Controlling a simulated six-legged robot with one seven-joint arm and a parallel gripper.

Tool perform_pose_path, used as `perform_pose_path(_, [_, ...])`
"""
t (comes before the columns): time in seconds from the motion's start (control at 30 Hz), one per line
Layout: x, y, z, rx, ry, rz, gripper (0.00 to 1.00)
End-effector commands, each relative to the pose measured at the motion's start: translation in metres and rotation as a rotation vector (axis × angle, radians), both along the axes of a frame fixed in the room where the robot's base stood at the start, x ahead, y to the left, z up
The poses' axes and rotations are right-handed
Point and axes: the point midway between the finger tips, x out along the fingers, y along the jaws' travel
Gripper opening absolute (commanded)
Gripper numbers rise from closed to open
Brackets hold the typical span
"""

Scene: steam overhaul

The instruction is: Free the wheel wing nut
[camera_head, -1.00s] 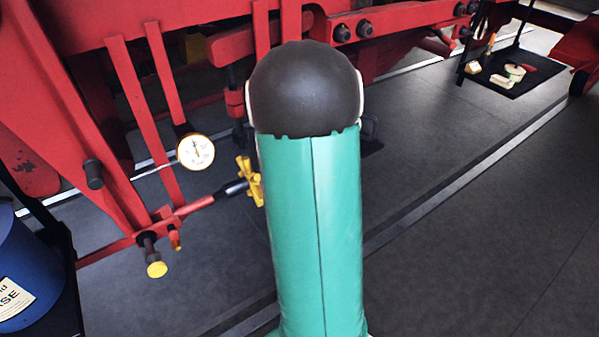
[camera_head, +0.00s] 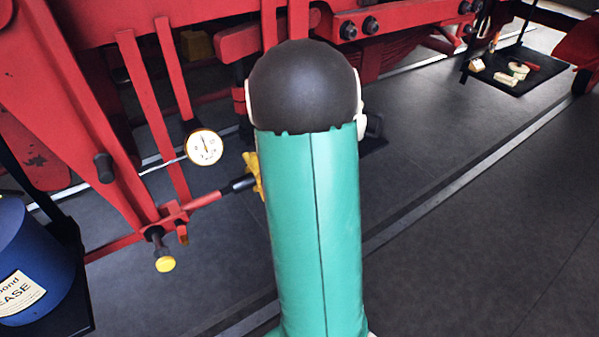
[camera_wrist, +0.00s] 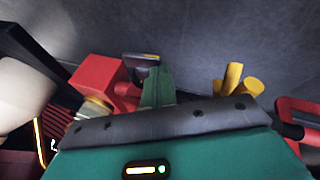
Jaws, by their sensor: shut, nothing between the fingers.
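A yellow winged piece, which looks like the wing nut (camera_head: 255,174), sits on the dark end of a red rod (camera_head: 205,200). My arm hides much of it in the head view. In the wrist view a yellow part with several prongs (camera_wrist: 232,80) stands right of centre, partly behind the edge of my gripper housing; it looks like the same nut. My gripper (camera_wrist: 156,80) shows as a narrow green finger left of the yellow part. It is shut and empty, with a visible gap to the yellow part. My gripper is hidden behind my arm in the head view.
A white dial gauge (camera_head: 204,147) and a yellow-capped knob (camera_head: 165,264) are by the red frame. A blue drum (camera_head: 35,255) stands at left. A red block (camera_wrist: 97,76) is left in the wrist view. The grey floor at right is open, with a black mat (camera_head: 525,75) beyond.

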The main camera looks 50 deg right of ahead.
Motion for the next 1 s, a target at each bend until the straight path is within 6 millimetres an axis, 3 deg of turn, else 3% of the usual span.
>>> perform_pose_path(1.0, [0.000, 0.002, -0.017, 0.001, 0.001, 0.000, 0.00])
